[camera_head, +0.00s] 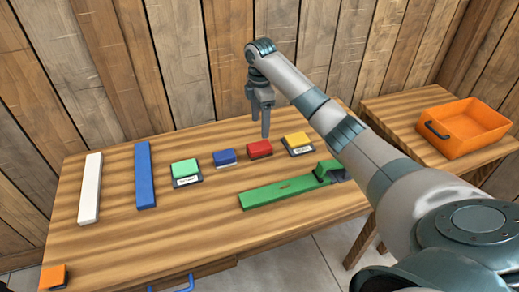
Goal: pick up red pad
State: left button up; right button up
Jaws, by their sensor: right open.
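The red pad (259,149) is a small red block lying on the wooden table, between a blue pad (225,158) and a yellow pad (297,140). My right gripper (265,134) is open and points down just above and behind the red pad, with a fingertip close to its upper edge. I cannot tell whether it touches the pad. Nothing is held in it. My left gripper is not in view.
A green pad (184,169) on a dark base, a blue bar (145,176) and a white bar (91,188) lie left. A long green piece (280,191) lies in front. An orange block (53,277) is at the front left corner. An orange crate (465,141) stands on a side table.

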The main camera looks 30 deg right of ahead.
jog(key=p, duration=0.1)
send_over(260, 145)
notch_tip(260, 145, down, 5)
jog(key=shift+f, duration=0.1)
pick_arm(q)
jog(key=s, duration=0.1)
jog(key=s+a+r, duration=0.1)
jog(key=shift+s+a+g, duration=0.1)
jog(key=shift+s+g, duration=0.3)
pick_arm(e)
jog(key=shift+f, duration=0.35)
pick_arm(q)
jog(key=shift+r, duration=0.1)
pick_arm(e)
jog(key=shift+f, duration=0.2)
notch_tip(260, 145, down, 4)
jog(key=shift+s+a+p, duration=0.1)
jog(key=shift+p, duration=0.95)
jog(key=shift+f, duration=0.4)
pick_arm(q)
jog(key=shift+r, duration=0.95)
pick_arm(e)
jog(key=c, duration=1.2)
